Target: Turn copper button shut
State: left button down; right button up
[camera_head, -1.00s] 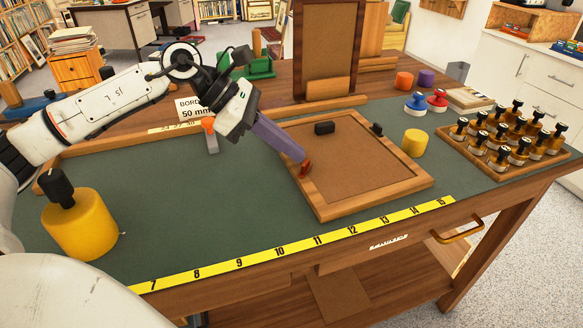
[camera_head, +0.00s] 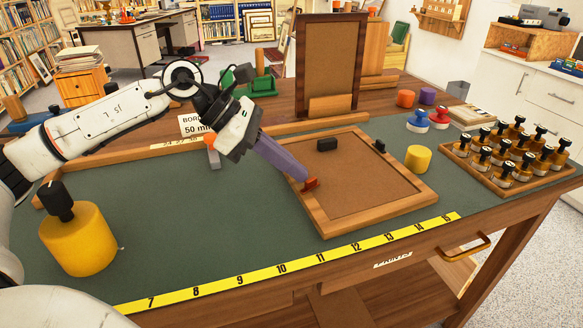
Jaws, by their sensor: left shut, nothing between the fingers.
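A wooden picture frame (camera_head: 408,205) lies face down on the green mat, with its brown backing board (camera_head: 365,190) showing. A small copper-red turn button (camera_head: 310,184) sits at the left side of the frame. Two dark buttons also show: one (camera_head: 327,144) at the far side and one (camera_head: 379,146) at the far right corner. My left gripper (camera_head: 304,178) is shut, with its purple fingers slanting down to the copper button. The tips appear to touch or nearly touch it; I cannot tell which. My right gripper is not in view.
A yellow cylinder with a black knob (camera_head: 76,238) stands at the left. A yellow puck (camera_head: 418,158) stands right of the frame. A tray of several small bottles (camera_head: 492,172) is at the right. A standing frame (camera_head: 330,62) rises behind. The mat's left middle is clear.

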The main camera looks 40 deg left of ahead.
pick_arm(q)
jog(key=shift+s, duration=0.1)
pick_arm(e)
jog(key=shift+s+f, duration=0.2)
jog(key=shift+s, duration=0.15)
pick_arm(q)
jog(key=a, duration=0.2)
jog(key=w+a, duration=0.1)
jog(key=a, duration=0.1)
jog(key=shift+w, duration=0.2)
jog(key=w+a+r+p, duration=0.2)
jog(key=a+r+p, duration=0.4)
jog(key=p, duration=0.1)
jog(key=shift+a+r+p, duration=0.35)
jog(key=shift+r, duration=0.05)
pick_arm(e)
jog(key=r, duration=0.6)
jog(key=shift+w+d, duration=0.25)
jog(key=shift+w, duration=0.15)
pick_arm(q)
jog(key=shift+w, duration=0.1)
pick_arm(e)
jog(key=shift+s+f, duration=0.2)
